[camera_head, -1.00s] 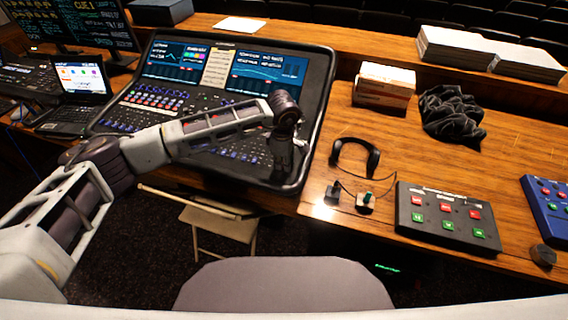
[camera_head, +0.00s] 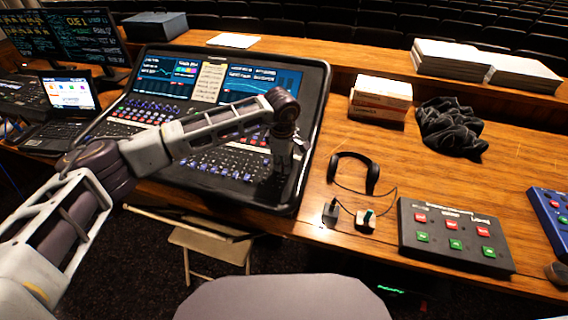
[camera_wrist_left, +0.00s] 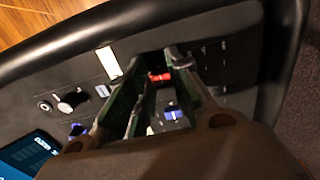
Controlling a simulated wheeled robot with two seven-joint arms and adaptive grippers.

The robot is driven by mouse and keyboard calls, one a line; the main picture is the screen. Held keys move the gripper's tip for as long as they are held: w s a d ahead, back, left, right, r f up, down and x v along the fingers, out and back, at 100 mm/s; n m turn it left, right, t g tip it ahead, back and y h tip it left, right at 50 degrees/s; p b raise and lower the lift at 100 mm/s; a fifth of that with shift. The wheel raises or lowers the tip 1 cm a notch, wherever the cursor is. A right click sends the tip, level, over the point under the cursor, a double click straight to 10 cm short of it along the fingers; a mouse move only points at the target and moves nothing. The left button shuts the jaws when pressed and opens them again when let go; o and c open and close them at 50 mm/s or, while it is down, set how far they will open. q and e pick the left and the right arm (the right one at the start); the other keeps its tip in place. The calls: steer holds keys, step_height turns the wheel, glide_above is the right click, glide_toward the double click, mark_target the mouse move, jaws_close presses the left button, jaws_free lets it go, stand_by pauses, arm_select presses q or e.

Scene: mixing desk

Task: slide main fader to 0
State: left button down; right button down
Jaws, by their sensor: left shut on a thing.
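The mixing desk (camera_head: 305,130) is a dark console with two screens and rows of faders and buttons. My left gripper (camera_head: 279,170) points down onto its near right part. In the left wrist view my left gripper (camera_wrist_left: 156,62) has its fingers close around a small red fader cap (camera_wrist_left: 161,77) on the dark panel. It is shut on this cap, which I take to be the main fader. The fingers hide much of its slot, and its scale cannot be read. Blue caps (camera_wrist_left: 173,113) show nearby. My right gripper is not in view.
A laptop (camera_head: 70,93) and monitors (camera_head: 85,38) stand left of the console. Headphones (camera_head: 372,175), a button box (camera_head: 455,237), a white carton (camera_head: 381,92) and dark cloth (camera_head: 450,128) lie to the right. A folding chair (camera_head: 208,243) stands in front.

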arm_select(q)
steer(key=c, duration=1.5)
jaws_free()
steer(key=shift+o, duration=1.1)
steer(key=shift+r, duration=0.6)
step_height(320, 180, up, 11)
steer(key=s, duration=0.1)
steer(key=shift+a, duration=0.2)
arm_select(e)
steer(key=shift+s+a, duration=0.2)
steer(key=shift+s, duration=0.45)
arm_select(q)
steer(key=shift+s+f, duration=0.15)
steer(key=shift+f, duration=0.05)
